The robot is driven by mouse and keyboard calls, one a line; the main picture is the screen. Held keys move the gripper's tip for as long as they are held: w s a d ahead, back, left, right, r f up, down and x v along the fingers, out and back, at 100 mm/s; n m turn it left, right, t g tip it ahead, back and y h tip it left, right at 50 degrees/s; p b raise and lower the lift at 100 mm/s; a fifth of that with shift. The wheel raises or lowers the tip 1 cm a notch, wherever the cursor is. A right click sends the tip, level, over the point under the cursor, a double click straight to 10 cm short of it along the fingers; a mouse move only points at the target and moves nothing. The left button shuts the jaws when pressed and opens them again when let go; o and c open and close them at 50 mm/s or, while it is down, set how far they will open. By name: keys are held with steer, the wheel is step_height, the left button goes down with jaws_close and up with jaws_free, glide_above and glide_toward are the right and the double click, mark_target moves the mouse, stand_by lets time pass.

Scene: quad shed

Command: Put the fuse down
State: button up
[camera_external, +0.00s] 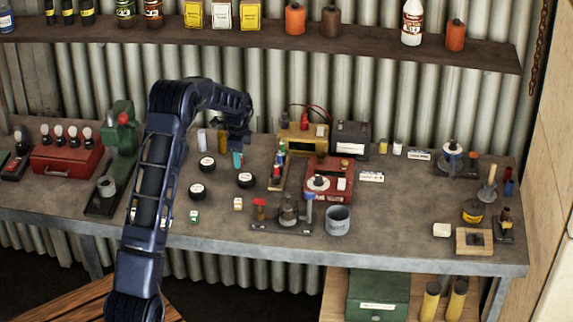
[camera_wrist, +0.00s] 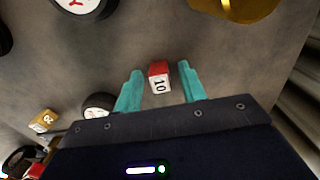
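The fuse (camera_wrist: 160,76), a small block with a red top and a white face marked 10, sits between my fingers in the wrist view. A narrow gap shows on each side of it, so the fingers do not appear to touch it. My gripper (camera_wrist: 161,90) has two teal fingers and is open around the fuse. In the external view my gripper (camera_external: 238,160) points down low over the bench (camera_external: 395,215), left of its middle. The fuse is not clearly visible there. It seems to rest on the bench, but its contact with the surface is hard to see.
Round black pots with white lids (camera_external: 245,180) stand close by. A yellow-white block (camera_external: 238,204) and a green-white block (camera_external: 194,216) lie nearer the front edge. A red-based device (camera_external: 330,180) is to the right.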

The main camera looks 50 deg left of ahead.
steer(key=shift+r, duration=0.15)
step_height(320, 180, up, 12)
steer(key=s+d+r+n+t, duration=0.1)
steer(key=s+d+r, duration=0.3)
steer(key=d+r, duration=0.5)
steer(key=s+d+r+n+y, duration=0.15)
steer(key=s+d+r, duration=0.3)
steer(key=d, duration=0.75)
steer(key=s+d+r+n+t+h, duration=0.15)
steer(key=s+d+r, duration=0.25)
steer(key=d+r, duration=0.5)
steer(key=s+d+n, duration=0.2)
steer(key=s+d, duration=1.1)
steer(key=s+d+f+n+t, duration=0.1)
steer(key=s+d, duration=0.3)
steer(key=s, duration=0.4)
steer(key=s+d+f+n+t, duration=0.1)
steer(key=s+d+f+n, duration=0.1)
steer(key=s, duration=0.6)
step_height(320, 180, down, 3)
steer(key=shift+d+r, duration=0.2)
steer(key=shift+d, duration=0.7)
steer(key=shift+o, duration=0.7)
